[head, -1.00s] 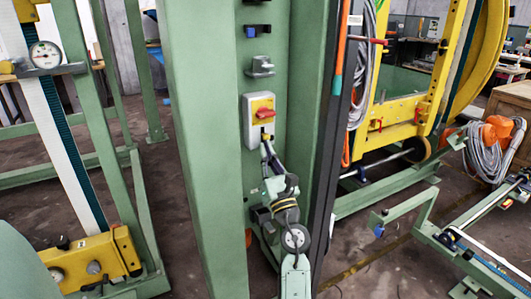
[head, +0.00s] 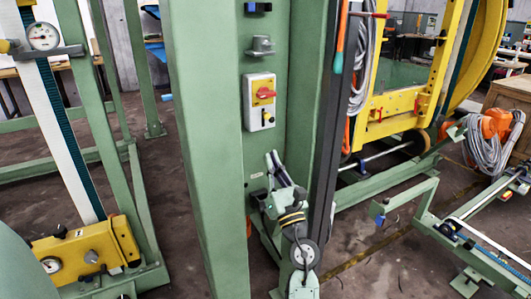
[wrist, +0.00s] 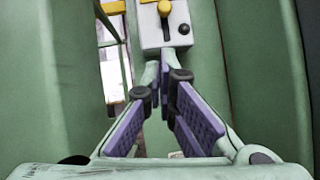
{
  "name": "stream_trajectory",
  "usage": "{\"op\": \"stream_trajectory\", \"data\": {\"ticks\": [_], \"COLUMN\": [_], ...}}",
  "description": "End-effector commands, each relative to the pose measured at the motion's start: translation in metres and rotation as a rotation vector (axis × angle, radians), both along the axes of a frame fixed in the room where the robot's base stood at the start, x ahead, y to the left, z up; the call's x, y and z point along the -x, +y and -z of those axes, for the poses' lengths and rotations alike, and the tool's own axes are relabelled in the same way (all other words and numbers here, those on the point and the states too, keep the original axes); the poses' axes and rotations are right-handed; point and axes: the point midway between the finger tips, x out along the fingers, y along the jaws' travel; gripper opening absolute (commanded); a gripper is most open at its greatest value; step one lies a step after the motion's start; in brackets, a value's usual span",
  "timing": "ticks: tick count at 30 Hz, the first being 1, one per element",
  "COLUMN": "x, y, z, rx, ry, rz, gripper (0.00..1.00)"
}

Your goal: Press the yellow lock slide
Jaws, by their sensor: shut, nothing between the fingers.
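The yellow lock slide (wrist: 164,8) shows at the top edge of the wrist view, as a yellow knob at the upper end of a dark slot. It is on a pale switch box (head: 249,108) fixed to the green column. The box also carries a red handle (head: 264,93) on a yellow plate, and a small black button (wrist: 184,28) right of the slot. My gripper (head: 272,156) is below the box, apart from it, with fingers pointing up. In the wrist view its purple-padded fingers (wrist: 161,66) converge at the tips, shut and empty.
A grey bracket (head: 262,46) sits on the column above the box. The green column (head: 208,150) stands left of my gripper, and a dark vertical rail (head: 325,150) runs close on the right. A yellow frame (head: 400,105) and grey cable coils stand farther right.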

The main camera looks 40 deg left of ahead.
Motion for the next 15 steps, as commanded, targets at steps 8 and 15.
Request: {"op": "stream_trajectory", "data": {"ticks": [8, 15], "x": [0.018, 0.022], "y": [-0.032, -0.037], "z": [0.025, 0.027], "rx": [0.0, 0.0], "ry": [0.002, 0.0], "rz": [0.0, -0.001], "gripper": [0.0, 0.0]}}
